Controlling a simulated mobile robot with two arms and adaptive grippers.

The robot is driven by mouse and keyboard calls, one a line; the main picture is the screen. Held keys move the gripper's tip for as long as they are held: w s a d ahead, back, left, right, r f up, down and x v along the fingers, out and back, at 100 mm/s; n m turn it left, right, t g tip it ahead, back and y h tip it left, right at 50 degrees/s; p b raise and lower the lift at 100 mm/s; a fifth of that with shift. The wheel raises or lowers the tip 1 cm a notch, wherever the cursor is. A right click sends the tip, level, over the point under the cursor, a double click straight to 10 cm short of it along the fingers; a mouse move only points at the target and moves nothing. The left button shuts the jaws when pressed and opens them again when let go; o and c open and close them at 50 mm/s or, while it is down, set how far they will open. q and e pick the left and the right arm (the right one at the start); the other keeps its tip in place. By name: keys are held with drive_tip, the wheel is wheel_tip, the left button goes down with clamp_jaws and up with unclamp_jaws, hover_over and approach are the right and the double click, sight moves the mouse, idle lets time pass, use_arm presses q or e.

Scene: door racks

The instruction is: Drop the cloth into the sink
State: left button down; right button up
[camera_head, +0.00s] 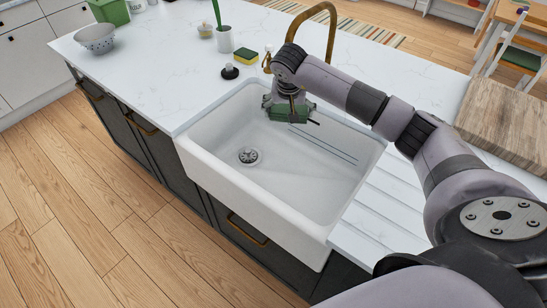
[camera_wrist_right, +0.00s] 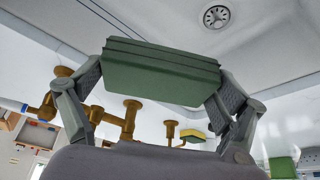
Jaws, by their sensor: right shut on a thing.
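The cloth is a green, folded, block-like piece with layered edges. It shows in the head view (camera_head: 283,113) and large in the right wrist view (camera_wrist_right: 160,75). My right gripper (camera_head: 289,105) is shut on it, with one finger at each end of the cloth. It holds the cloth over the back part of the white sink (camera_head: 225,205), in front of the faucet. The sink basin looks empty, with a round drain (camera_head: 248,156) on its floor. My left gripper is not in view.
A brass faucet (camera_head: 332,15) stands behind the sink. A bowl (camera_head: 97,39) is at the far left. A wooden board (camera_head: 510,110) lies at the right.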

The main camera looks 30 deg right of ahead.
drive_tip(key=shift+s+f, duration=0.1)
drive_tip(key=shift+f, duration=0.3)
drive_tip(key=shift+f+b, duration=1.65)
drive_tip(key=shift+f, duration=0.95)
drive_tip(key=o, duration=0.8)
drive_tip(key=shift+o, duration=0.2)
drive_tip(key=shift+r, duration=0.1)
drive_tip(key=v, duration=1.2)
